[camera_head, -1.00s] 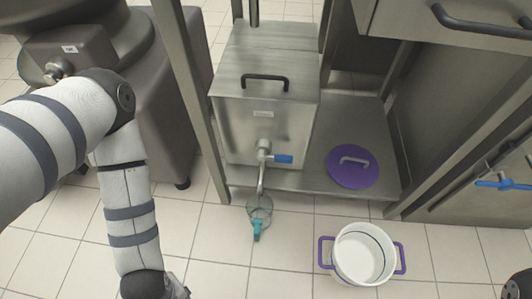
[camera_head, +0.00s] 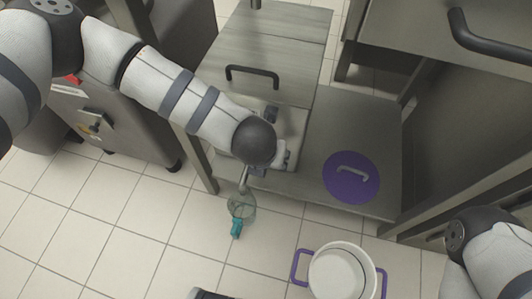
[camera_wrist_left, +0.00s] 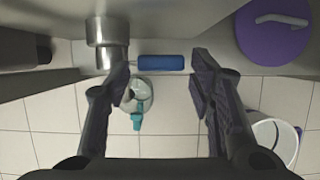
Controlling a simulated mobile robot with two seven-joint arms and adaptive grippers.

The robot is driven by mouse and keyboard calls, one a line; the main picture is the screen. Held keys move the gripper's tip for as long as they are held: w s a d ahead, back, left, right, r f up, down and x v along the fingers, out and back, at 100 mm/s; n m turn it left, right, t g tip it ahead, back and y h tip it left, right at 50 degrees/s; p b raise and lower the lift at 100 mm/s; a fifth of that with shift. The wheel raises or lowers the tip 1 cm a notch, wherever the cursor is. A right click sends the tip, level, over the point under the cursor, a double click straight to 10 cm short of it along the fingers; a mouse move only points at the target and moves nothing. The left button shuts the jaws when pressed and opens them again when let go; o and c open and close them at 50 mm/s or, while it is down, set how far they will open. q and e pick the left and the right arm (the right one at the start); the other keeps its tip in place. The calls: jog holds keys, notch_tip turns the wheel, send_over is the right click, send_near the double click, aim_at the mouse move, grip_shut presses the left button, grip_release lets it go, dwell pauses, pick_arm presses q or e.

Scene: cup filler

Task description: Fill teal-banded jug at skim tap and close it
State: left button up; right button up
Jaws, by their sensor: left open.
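A clear jug with a teal handle (camera_head: 238,212) stands on the floor tiles, below the tap's spout (camera_head: 243,180). It also shows in the left wrist view (camera_wrist_left: 138,105). I cannot tell how full it is. The steel tap (camera_wrist_left: 108,45) sticks out of the steel tank (camera_head: 275,65). Its blue lever (camera_wrist_left: 163,62) points right. My left gripper (camera_head: 278,158) is at the tap and hides most of it in the head view. In the left wrist view its open fingers (camera_wrist_left: 162,82) lie on either side of the lever, with nothing gripped. My right gripper does not show.
A purple lid (camera_head: 350,178) lies on the steel shelf right of the tank. A white pot with purple handles (camera_head: 343,272) stands on the floor right of the jug. Steel posts and a cabinet crowd the right. Floor left of the jug is clear.

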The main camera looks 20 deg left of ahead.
pick_arm(q)
jog(key=shift+b+x, duration=0.5)
jog(key=shift+x, duration=1)
jog(key=shift+c, duration=0.3)
jog(key=c, duration=0.8)
jog(key=shift+o, duration=0.2)
jog(key=shift+r, duration=0.15)
jog(key=shift+a+r+n+h+p, duration=0.35)
jog(key=shift+r+h+p, duration=0.35)
jog(key=shift+h, duration=0.3)
jog(key=shift+a+h, duration=0.1)
jog(key=shift+h, duration=0.5)
